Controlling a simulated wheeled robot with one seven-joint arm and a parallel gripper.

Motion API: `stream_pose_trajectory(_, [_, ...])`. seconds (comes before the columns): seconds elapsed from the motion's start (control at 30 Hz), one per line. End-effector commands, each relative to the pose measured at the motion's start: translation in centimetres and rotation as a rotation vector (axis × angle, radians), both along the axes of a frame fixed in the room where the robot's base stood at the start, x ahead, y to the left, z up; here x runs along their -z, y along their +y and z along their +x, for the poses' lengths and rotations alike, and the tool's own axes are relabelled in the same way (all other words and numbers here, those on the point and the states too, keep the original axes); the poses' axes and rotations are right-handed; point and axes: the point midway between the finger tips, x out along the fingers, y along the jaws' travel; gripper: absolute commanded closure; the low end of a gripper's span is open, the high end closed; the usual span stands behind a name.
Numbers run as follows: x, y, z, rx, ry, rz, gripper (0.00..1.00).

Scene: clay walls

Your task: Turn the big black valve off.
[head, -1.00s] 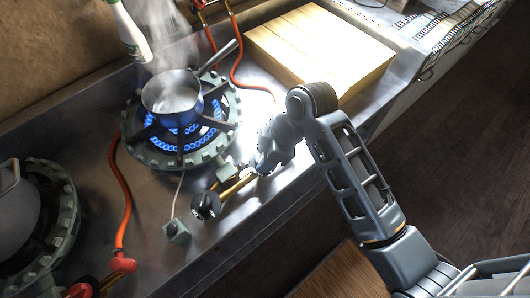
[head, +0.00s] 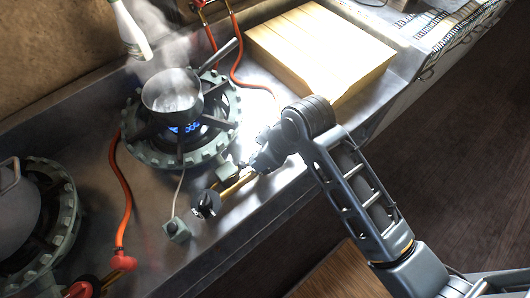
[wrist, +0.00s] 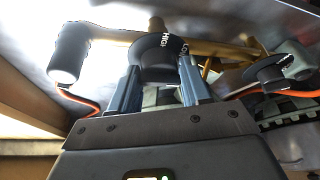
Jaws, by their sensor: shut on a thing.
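The black valve knob (wrist: 160,48), with white HIGH and LOW lettering, sits between the two fingers of my gripper (wrist: 160,66) in the wrist view. The fingers are shut on its sides. In the head view a black knob (head: 207,203) sits at the end of a brass pipe (head: 238,186), in front of the burner; my fingertips are hard to make out there, so I cannot tell for sure that it is the same knob. The burner (head: 180,150) shows a small blue flame under a steaming saucepan (head: 172,96).
A second burner (head: 62,215) with a kettle-like pot (head: 15,205) stands at left. Orange hoses (head: 124,190) run across the metal counter. A pale wooden block (head: 320,50) lies at the back right. A second black knob (wrist: 270,70) shows in the wrist view.

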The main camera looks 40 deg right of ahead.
Motion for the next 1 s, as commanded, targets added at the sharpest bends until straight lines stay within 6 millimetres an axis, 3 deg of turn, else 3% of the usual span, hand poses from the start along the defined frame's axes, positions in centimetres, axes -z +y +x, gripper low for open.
stream_pose_trajectory(0.27, [0.0,0.0,0.0,0.002,-0.001,0.000,0.83])
stream_pose_trajectory(0.3, [0.0,0.0,0.0,0.001,-0.001,0.000,0.50])
stream_pose_trajectory(0.5, [0.0,0.0,0.0,0.001,0.000,0.000,0.33])
stream_pose_trajectory(0.77, [-0.2,0.0,0.0,0.000,-0.002,0.000,0.33])
stream_pose_trajectory(1.0, [-3.2,-0.5,-1.1,0.000,-0.004,-0.001,0.33])
